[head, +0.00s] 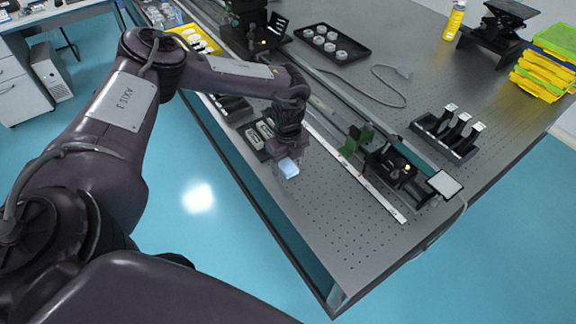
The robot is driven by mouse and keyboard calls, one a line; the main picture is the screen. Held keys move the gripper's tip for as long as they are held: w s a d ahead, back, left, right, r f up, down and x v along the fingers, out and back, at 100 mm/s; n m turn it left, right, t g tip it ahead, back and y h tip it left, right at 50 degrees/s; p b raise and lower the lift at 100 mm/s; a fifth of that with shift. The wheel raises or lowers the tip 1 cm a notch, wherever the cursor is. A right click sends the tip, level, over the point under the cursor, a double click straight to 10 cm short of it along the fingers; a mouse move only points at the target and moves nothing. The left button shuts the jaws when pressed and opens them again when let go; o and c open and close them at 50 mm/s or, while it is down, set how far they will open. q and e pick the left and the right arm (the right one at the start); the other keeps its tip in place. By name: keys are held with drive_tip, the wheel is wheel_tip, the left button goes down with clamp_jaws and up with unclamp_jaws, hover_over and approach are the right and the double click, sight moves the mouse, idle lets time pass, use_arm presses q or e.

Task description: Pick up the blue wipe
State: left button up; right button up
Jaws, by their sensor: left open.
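The blue wipe (288,168) is a small, pale blue piece at the near left edge of the optical table (340,235). My left gripper (287,156) is open and points down right at the wipe, with its fingers around or just above it. The fingers hide part of the wipe, and I cannot tell whether they touch it. My right gripper is not in view.
A dark tray with pale parts (252,140) lies just left of the gripper. A long rail with a white scale (360,180) and optical mounts (390,166) runs to the right. A black holder (446,138) stands farther right. The near table corner is clear.

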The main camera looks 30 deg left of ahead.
use_arm(q)
drive_tip(key=shift+f, duration=0.25)
drive_tip(key=c, duration=1)
drive_tip(key=shift+c, duration=0.2)
drive_tip(key=shift+r, duration=0.1)
wheel_tip(320, 180, up, 14)
drive_tip(key=b, duration=0.2)
wheel_tip(320, 180, up, 6)
drive_tip(key=p, duration=0.2)
hover_over(288, 166)
